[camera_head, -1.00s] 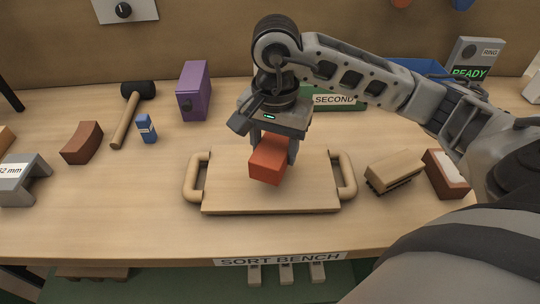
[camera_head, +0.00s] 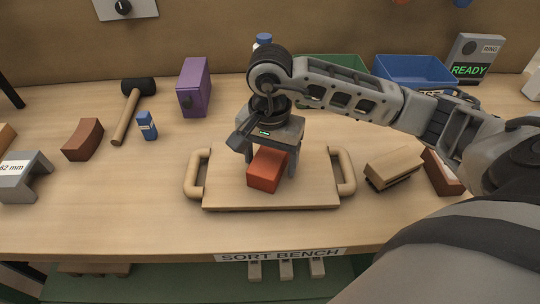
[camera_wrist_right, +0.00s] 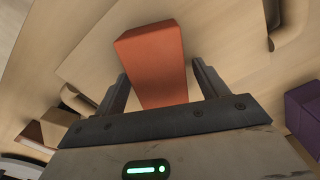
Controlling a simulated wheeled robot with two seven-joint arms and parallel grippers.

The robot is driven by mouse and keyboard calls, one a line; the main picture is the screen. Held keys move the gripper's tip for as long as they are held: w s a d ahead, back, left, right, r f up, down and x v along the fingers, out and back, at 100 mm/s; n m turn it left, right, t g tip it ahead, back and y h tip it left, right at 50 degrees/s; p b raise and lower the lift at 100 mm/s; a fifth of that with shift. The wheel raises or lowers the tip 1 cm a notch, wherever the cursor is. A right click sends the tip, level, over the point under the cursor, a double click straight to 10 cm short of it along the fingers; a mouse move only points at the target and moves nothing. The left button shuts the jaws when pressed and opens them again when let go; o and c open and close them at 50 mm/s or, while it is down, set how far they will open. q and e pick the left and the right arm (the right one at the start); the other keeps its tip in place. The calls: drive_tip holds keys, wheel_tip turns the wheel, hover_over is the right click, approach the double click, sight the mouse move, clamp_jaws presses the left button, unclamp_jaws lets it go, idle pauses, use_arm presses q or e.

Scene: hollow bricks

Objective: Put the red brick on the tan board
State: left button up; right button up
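The red brick (camera_head: 267,170) rests on the tan board (camera_head: 318,185), near its middle and set at an angle to the board's edges. The board has a rounded handle at each end. My right gripper (camera_head: 271,168) is directly above the brick, with its fingers on either side. In the right wrist view, the red brick (camera_wrist_right: 157,62) sits between the fingers of the right gripper (camera_wrist_right: 162,85), with a gap beside each finger. The gripper is open around the brick. My left gripper is not in view.
A brown-and-tan brush (camera_head: 394,167) and a brick-coloured block (camera_head: 443,175) stand right of the board. A blue bottle (camera_head: 147,126), mallet (camera_head: 125,115) and purple block (camera_head: 194,87) are at left. Green (camera_head: 330,62) and blue (camera_head: 415,72) bins stand behind.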

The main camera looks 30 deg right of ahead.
sight(270, 156)
wheel_tip(270, 156, up, 12)
drive_tip(key=shift+r, duration=0.25)
idle(0.4)
drive_tip(key=shift+f, duration=0.1)
idle(0.4)
